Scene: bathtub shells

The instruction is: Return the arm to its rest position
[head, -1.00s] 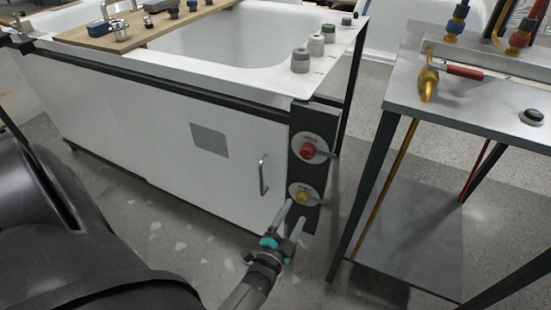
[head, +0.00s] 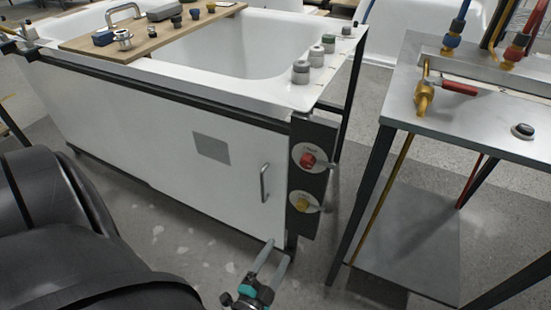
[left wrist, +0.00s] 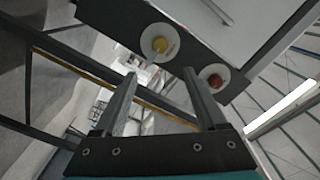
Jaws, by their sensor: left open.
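My left gripper (head: 272,262) is at the bottom of the head view, open and empty, below and in front of a dark panel (head: 313,170) on the tub's corner. The panel carries a red knob (head: 307,160) and, below it, a yellow knob (head: 302,204), each on a round pale plate. In the left wrist view the two fingers (left wrist: 158,95) stand apart with nothing between them. The yellow knob (left wrist: 160,45) and the red knob (left wrist: 215,81) lie beyond the fingertips, apart from them. My right gripper is not in view.
The white bathtub shell (head: 160,140) has a door handle (head: 264,182) near the panel. A wooden board (head: 155,38) with small fittings lies across the tub. A metal table (head: 480,125) with hoses and valves stands at right. Grey floor (head: 170,235) is clear before the tub.

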